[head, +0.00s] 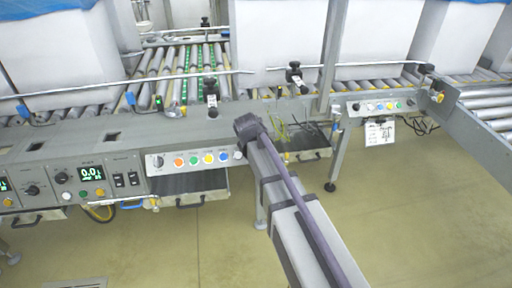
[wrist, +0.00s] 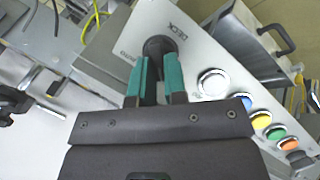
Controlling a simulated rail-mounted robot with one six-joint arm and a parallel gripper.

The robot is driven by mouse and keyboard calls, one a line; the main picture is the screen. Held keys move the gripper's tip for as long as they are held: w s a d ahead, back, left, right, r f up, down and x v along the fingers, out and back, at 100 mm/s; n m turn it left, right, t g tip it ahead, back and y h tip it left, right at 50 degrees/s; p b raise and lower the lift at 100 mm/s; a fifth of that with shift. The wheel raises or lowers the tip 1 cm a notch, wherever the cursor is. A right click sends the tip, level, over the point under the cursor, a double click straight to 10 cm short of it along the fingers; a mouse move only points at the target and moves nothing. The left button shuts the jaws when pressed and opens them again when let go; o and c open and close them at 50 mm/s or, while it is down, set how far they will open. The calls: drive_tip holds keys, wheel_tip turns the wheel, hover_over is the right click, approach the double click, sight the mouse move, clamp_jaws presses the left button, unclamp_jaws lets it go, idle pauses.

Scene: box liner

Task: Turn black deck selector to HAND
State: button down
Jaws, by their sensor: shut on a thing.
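The black deck selector (wrist: 158,46) is a round knob on a light panel, with the word DECK beside it, in the wrist view. My gripper (wrist: 159,68) has its two green-tipped fingers on either side of the knob, shut on it. The fingers hide part of the knob, and I cannot tell which position it points to. Small lettering on the panel near it is too small to read surely. In the head view, my arm hides the selector at the right end of the button panel (head: 170,172).
A white button (wrist: 213,83) sits beside the selector, then blue, yellow (wrist: 260,118), green and orange ones. A drawer handle (wrist: 277,38) projects beyond the panel edge. In the head view, another selector (head: 158,161) is at the panel's left end, and roller conveyors (head: 190,70) lie behind.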

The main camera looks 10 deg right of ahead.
idle(0.3)
drive_tip(key=c, duration=1.2)
unclamp_jaws()
drive_tip(key=shift+w+f, duration=0.1)
drive_tip(key=shift+f, duration=0.05)
drive_tip(key=shift+o, duration=0.2)
drive_tip(key=p+v, duration=0.9)
drive_tip(key=v, duration=0.2)
drive_tip(key=shift+d, duration=0.1)
